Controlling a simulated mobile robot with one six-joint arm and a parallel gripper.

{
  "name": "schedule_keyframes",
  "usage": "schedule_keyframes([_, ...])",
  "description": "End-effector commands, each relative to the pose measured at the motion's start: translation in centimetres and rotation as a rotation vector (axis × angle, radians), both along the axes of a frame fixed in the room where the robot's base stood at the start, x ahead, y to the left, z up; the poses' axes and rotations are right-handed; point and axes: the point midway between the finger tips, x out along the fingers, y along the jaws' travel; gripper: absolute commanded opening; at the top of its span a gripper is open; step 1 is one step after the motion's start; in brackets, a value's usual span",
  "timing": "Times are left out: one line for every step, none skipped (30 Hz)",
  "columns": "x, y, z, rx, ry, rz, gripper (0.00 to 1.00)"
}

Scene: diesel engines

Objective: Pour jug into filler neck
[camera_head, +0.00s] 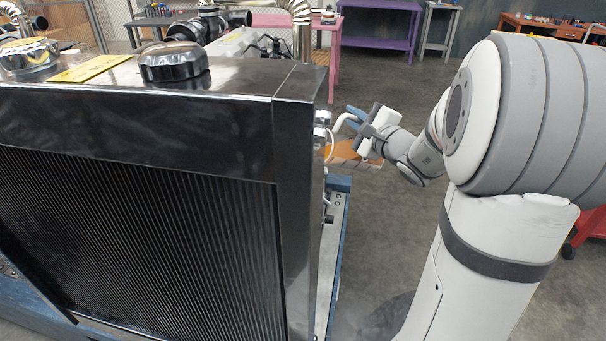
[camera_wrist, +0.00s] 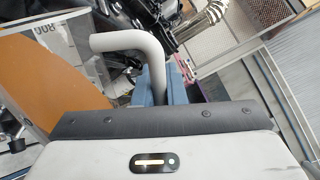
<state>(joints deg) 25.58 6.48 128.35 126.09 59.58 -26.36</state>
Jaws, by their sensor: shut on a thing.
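My gripper (camera_head: 364,122) is shut on the pale, bent handle (camera_head: 341,122) of the jug, beside the right side of the radiator. The blue fingers (camera_wrist: 160,84) also show in the wrist view, closed around the handle (camera_wrist: 132,42). An amber-brown area, which looks like the jug's contents (camera_wrist: 45,75), fills the left of that view; it shows small below the gripper in the head view (camera_head: 345,152). The radiator edge partly hides the jug, and its tilt is unclear. I cannot pick out the filler neck with certainty.
The black radiator (camera_head: 228,135) fills the left foreground, with a chrome cap (camera_head: 174,64) on top. A blue stand rail (camera_head: 338,215) runs along its right side. Engine parts (camera_head: 262,45) lie behind. A purple table (camera_head: 381,28) stands farther back. Grey floor is clear beyond the gripper.

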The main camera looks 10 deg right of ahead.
Motion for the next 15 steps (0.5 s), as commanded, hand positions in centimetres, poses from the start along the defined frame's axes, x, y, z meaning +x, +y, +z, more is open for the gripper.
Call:
schedule_keyframes([0.00, 0.03, 0.16, -0.002, -0.004, 0.001, 0.00])
schedule_keyframes([0.00, 0.04, 0.17, -0.004, -0.004, 0.001, 0.00])
schedule_keyframes([-0.01, 0.05, 0.16, -0.006, -0.005, 0.001, 0.00])
schedule_keyframes([-0.01, 0.06, 0.17, -0.007, -0.005, 0.001, 0.00])
schedule_keyframes([-0.01, 0.06, 0.17, -0.009, -0.006, 0.001, 0.00])
schedule_keyframes([-0.01, 0.07, 0.18, -0.011, -0.006, 0.001, 0.00])
schedule_keyframes([-0.02, 0.09, 0.19, -0.012, -0.007, 0.001, 0.00])
schedule_keyframes([-0.02, 0.10, 0.19, -0.014, -0.008, 0.001, 0.00])
schedule_keyframes([-0.03, 0.11, 0.20, -0.016, -0.008, 0.001, 0.00])
schedule_keyframes([-0.03, 0.12, 0.21, -0.017, -0.009, 0.001, 0.00])
schedule_keyframes([-0.03, 0.13, 0.21, -0.019, -0.009, 0.001, 0.00])
schedule_keyframes([-0.04, 0.14, 0.21, -0.020, -0.009, 0.000, 0.00])
schedule_keyframes([-0.04, 0.15, 0.21, -0.022, -0.010, 0.000, 0.00])
schedule_keyframes([-0.04, 0.16, 0.22, -0.023, -0.010, 0.000, 0.00])
schedule_keyframes([-0.05, 0.17, 0.21, -0.025, -0.011, 0.000, 0.00])
